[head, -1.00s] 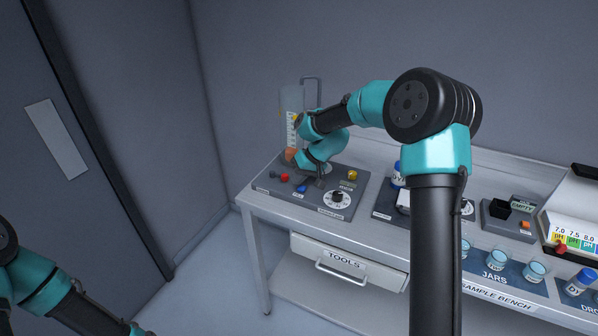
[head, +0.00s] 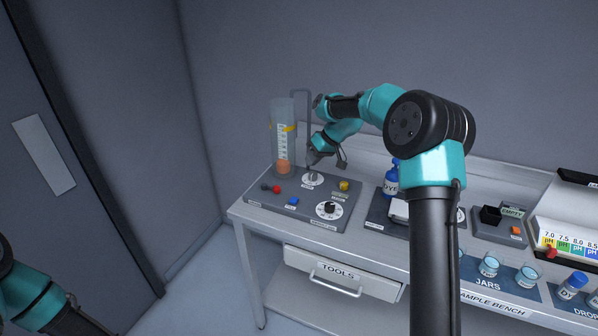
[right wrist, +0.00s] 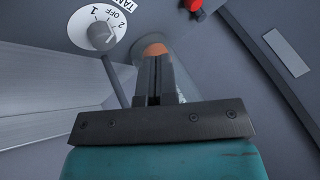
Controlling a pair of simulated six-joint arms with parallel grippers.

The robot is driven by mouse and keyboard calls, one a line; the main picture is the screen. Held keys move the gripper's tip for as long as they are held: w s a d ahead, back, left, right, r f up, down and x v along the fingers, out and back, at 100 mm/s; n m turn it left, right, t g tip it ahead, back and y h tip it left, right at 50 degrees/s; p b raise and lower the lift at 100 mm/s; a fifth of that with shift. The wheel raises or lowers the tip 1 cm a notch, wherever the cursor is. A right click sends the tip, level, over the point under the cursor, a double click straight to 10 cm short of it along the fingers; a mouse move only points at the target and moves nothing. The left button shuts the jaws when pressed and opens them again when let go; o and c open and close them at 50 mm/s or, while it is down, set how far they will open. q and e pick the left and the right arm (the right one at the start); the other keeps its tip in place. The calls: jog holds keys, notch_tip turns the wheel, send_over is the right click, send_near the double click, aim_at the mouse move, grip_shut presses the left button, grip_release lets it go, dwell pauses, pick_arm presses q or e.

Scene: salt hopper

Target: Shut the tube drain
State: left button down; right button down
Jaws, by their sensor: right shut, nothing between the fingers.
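The clear upright tube (head: 283,126) stands at the back left of the grey control panel (head: 262,200). An orange ball (head: 284,167) sits low inside it. A red knob (head: 277,189) with a dark part beside it is on the panel in front of the tube; the red knob also shows in the right wrist view (right wrist: 194,5). I cannot read which control is the drain. My right gripper (head: 312,160) is right of the tube, near the white TANK dial (head: 313,179). Its fingers (right wrist: 153,62) are shut and empty, in front of the orange ball in the wrist view. My left gripper is out of view.
The panel also carries a blue button (head: 294,201), a yellow knob (head: 345,185) and a black-knobbed dial (head: 329,210). A thin grey pipe (head: 308,110) rises behind the tube. A blue bottle (head: 391,180) and jars (head: 489,266) stand farther right.

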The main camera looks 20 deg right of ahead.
send_near(286, 191)
jog(key=w+f, duration=0.3)
jog(key=shift+w+a+f, duration=0.2)
jog(key=shift+f, duration=0.1)
jog(key=a, duration=0.1)
jog(key=a+f, duration=0.1)
jog(key=a, duration=0.1)
jog(key=shift+s, duration=0.15)
jog(key=shift+s+a+f, duration=0.1)
jog(key=shift+a, duration=0.45)
jog(key=shift+a, duration=0.1)
